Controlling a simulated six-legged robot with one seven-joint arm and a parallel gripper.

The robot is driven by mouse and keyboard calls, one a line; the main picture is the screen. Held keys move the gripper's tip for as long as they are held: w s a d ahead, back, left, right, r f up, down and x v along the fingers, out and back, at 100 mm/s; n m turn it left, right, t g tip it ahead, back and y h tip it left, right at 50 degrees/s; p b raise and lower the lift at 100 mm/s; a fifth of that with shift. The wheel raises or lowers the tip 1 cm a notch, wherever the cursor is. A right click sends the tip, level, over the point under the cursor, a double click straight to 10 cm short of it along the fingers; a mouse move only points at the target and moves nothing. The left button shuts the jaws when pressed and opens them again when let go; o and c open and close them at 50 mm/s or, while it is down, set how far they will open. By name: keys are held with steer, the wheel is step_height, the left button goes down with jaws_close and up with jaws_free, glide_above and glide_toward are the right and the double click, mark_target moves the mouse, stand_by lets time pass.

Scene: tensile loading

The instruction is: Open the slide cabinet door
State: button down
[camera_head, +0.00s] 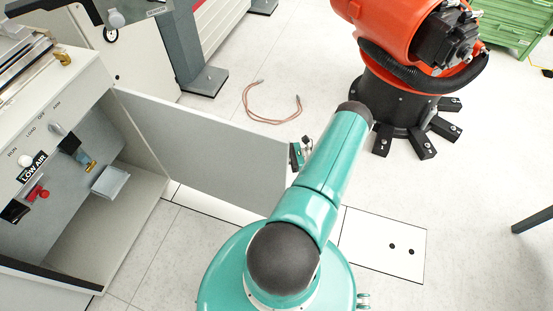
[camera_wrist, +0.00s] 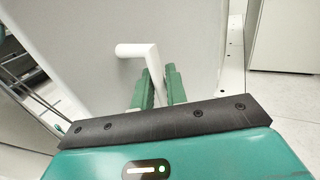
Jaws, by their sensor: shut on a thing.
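The grey cabinet door (camera_head: 210,145) stands swung out from the cabinet (camera_head: 60,150) in the head view, with the cabinet's inside showing at its left. In the wrist view the door's face (camera_wrist: 90,40) fills the upper left. A white bent handle (camera_wrist: 140,51) sticks out from it. My gripper (camera_wrist: 159,88) has green fingers on either side of the handle's lower part and is shut on it. In the head view my gripper (camera_head: 299,153) is at the door's free edge, mostly hidden by my teal arm.
An orange robot arm (camera_head: 400,40) on a black footed base stands behind at the right. A brown cable (camera_head: 270,112) lies on the floor beyond the door. A grey post (camera_head: 195,50) stands behind the door. Light floor is open at the right.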

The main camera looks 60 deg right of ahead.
steer(key=c, duration=1.5)
jaws_free()
steer(key=v, duration=1.3)
steer(key=shift+s+d, duration=0.2)
steer(key=shift+s, duration=0.1)
